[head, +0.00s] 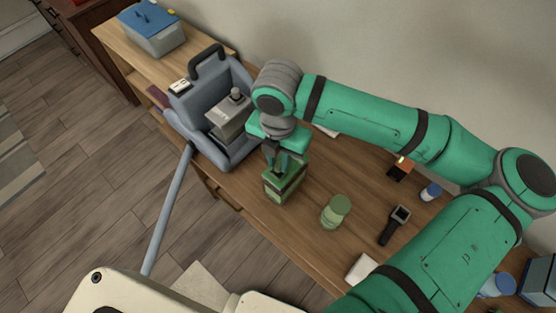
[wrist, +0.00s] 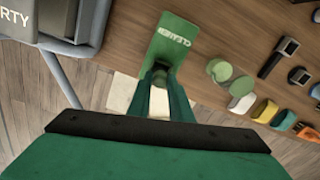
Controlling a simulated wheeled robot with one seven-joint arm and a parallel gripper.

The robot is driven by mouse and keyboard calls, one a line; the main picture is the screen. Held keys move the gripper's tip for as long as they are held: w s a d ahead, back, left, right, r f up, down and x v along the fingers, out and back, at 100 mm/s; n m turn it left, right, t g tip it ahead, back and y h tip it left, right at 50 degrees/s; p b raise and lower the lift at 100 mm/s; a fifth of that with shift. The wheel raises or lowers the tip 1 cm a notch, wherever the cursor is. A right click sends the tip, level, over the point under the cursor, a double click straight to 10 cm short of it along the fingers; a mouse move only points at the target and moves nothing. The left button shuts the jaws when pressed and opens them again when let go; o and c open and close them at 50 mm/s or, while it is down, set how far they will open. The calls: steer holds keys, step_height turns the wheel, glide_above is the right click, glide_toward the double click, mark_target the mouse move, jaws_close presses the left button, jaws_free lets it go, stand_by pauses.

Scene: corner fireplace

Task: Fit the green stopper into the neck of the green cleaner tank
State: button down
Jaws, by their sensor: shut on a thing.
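The green cleaner tank (head: 287,186) stands upright on the wooden bench, its "CLEANER" label showing in the wrist view (wrist: 172,42). My gripper (head: 284,174) points down at the top of the tank. In the wrist view my gripper (wrist: 160,82) has its two green fingers closed on a small dark green piece, the stopper (wrist: 160,76), at the tank's near end. The fingers hide most of the stopper and the neck. I cannot tell whether the stopper sits in the neck or just above it.
A grey carpet-cleaner machine (head: 240,146) stands close left of the tank. A green lidded jar (head: 334,214) and a black watch (head: 394,226) lie to the right. A blue-lidded box (head: 150,32) is at the far left. The bench's front edge is near the tank.

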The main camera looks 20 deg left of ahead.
mark_target(277, 165)
steer(key=shift+f, duration=0.55)
steer(key=c, duration=1.6)
jaws_free()
step_height(277, 165, up, 12)
steer(key=shift+r, duration=0.1)
steer(key=shift+s+a, duration=0.1)
